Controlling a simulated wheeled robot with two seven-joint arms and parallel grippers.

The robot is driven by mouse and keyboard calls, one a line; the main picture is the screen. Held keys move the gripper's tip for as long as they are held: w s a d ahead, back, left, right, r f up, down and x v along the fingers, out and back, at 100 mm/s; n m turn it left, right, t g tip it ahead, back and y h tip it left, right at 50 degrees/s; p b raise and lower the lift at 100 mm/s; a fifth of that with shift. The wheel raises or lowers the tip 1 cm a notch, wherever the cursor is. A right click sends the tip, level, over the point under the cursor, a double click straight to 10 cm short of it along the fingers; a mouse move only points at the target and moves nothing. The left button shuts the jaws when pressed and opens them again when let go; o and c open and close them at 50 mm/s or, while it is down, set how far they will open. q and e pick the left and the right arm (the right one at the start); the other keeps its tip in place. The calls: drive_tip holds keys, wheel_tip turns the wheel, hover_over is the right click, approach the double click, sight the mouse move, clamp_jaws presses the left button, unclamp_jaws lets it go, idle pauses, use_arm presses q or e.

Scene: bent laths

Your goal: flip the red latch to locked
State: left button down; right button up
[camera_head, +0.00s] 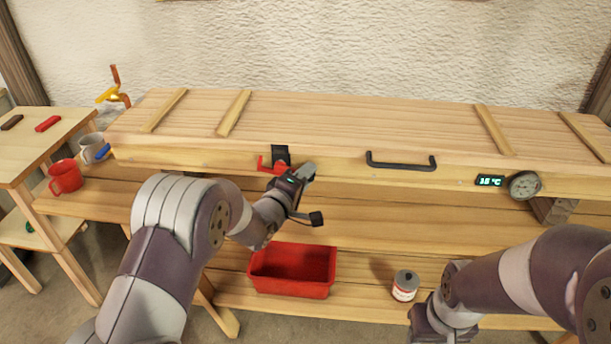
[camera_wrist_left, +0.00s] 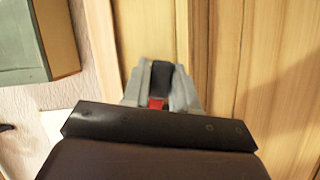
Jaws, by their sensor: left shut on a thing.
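The red latch (camera_head: 265,166) sits on the front edge of the long wooden box, below a black bracket (camera_head: 280,154). My left gripper (camera_head: 306,172) is at the latch's right side, with the latch partly hidden behind it. In the left wrist view, my left gripper (camera_wrist_left: 160,95) is shut on the red latch (camera_wrist_left: 156,103), whose red part shows between the two grey fingers. The black bracket lies just beyond the fingers. My right arm (camera_head: 530,275) shows at the lower right; its fingers cannot be made out.
A black handle (camera_head: 400,162), a temperature display (camera_head: 489,181) and a round gauge (camera_head: 524,185) are on the box front, right of the latch. A red bin (camera_head: 293,272) and a white can (camera_head: 405,286) stand on the lower shelf. Mugs (camera_head: 65,177) stand at the left.

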use_arm(q)
drive_tip(key=shift+a+f+m+g+y, duration=0.25)
drive_tip(key=shift+f+m+g+y, duration=0.35)
drive_tip(key=shift+m, duration=0.5)
drive_tip(key=a+f+m+y+b, duration=0.1)
drive_tip(key=a+f+m+y, duration=0.2)
drive_tip(key=m, duration=0.6)
drive_tip(key=shift+a+f+g+y, duration=0.3)
drive_tip(key=shift+a+g+y, duration=0.1)
drive_tip(key=shift+a+y, duration=0.85)
drive_tip(key=shift+w, duration=0.1)
drive_tip(key=c, duration=1)
unclamp_jaws()
drive_tip(key=shift+a, duration=0.1)
drive_tip(key=shift+o, duration=0.2)
